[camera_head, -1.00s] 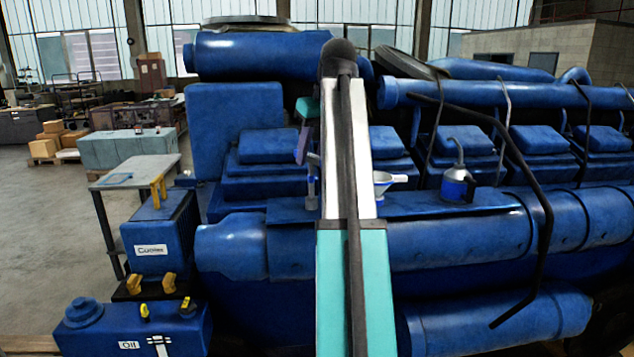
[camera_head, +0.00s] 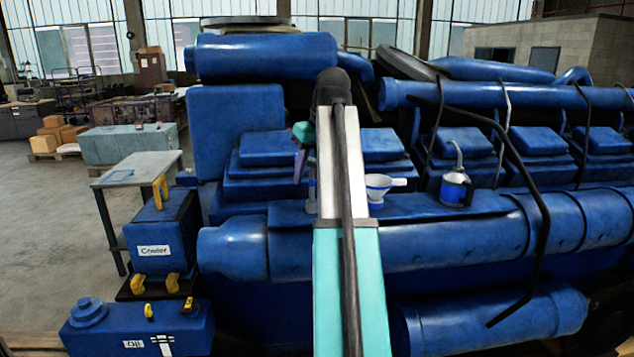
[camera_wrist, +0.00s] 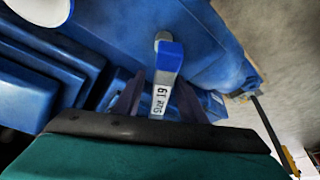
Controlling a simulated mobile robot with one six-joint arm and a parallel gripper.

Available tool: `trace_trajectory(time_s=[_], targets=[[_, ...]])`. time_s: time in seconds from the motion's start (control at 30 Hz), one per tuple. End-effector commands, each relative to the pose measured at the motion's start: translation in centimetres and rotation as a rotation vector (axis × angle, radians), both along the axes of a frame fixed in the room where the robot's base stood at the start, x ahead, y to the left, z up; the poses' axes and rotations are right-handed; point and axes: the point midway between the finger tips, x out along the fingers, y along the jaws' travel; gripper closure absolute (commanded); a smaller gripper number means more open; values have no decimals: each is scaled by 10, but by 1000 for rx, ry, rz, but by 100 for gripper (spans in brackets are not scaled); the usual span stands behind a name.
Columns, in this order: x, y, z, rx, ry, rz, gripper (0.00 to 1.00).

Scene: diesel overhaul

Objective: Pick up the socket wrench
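In the head view, only a grey sliver of the wrench (camera_head: 311,191) shows on the blue engine ledge beside my arm. My gripper (camera_head: 301,168) is just above and left of it, mostly hidden by my arm.
A black bent pipe (camera_head: 540,220) crosses the engine's right side.

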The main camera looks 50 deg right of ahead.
Motion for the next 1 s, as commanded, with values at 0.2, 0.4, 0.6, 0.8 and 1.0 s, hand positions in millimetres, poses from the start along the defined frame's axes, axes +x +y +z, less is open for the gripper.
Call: trace_trajectory(time_s=[0.2,0.4,0.6,0.8,1.0], targets=[[2,-1,-6,-1,0,0,62],[2,-1,-6,-1,0,-1,62],[2,-1,-5,-1,0,-1,62],[1,-1,-5,-1,0,-1,84],[1,-1,-5,-1,0,-1,100]])
